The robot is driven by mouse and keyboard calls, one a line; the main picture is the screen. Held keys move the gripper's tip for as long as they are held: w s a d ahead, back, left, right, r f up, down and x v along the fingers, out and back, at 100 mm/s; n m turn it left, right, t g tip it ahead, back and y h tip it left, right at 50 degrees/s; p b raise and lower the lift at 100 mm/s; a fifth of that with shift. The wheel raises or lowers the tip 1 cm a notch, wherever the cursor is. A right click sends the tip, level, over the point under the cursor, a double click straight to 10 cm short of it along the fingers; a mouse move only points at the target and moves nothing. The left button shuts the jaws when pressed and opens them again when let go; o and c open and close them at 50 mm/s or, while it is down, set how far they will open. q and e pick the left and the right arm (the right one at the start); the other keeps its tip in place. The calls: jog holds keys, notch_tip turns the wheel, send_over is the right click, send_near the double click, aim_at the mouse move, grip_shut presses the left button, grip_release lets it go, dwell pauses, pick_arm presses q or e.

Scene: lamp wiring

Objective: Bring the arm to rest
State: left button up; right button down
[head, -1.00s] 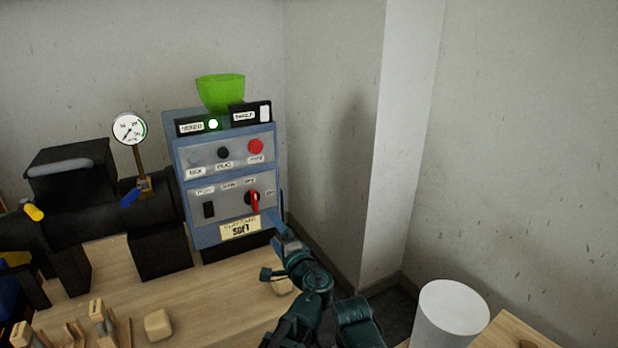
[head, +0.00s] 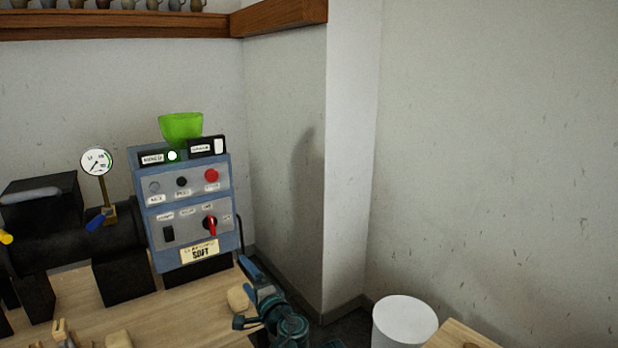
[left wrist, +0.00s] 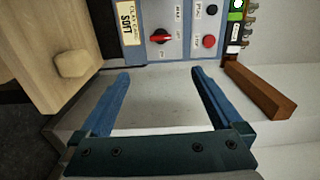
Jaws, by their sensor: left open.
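My left gripper (head: 248,290) shows at the bottom of the head view, at the right end of the wooden table and in front of the blue control box (head: 186,215). In the left wrist view its two blue fingers (left wrist: 160,95) are wide apart with nothing between them. The control box shows past the fingers in the left wrist view (left wrist: 165,15), apart from them. It has a red knob (head: 210,225), a red button (head: 211,175) and a lit white-green lamp (head: 172,156). My right gripper is in neither view.
A green hopper (head: 181,125) tops the box. A black machine with a gauge (head: 97,161) stands left of it. A pale block (head: 238,298) lies by my gripper. A white cylinder (head: 404,322) stands at lower right. A wooden shelf (head: 120,24) with small pots crosses the wall.

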pick_arm(q)
jog(key=s+a+f+n+g+h, duration=0.1)
jog(key=s+a+f+n+g, duration=0.3)
jog(key=f, duration=0.3)
jog(key=s+a+f+n+g+h, duration=0.1)
jog(key=s+a+f+n+g, duration=0.3)
jog(key=f, duration=0.3)
jog(key=s+d+f+n+g+h, duration=0.3)
jog(key=s+d+f+g+h, duration=0.4)
jog(key=s, duration=0.3)
jog(key=s+d+r+m+p, duration=0.2)
jog(key=d+r+p, duration=0.3)
jog(key=r+p, duration=0.6)
jog(key=s+d+r+m+p, duration=0.1)
jog(key=s+d+r+p, duration=0.3)
jog(key=r+p, duration=0.7)
jog(key=shift+s+d+r+m+p, duration=0.15)
jog(key=shift+d+r+m+p, duration=0.25)
jog(key=shift+d+p, duration=0.35)
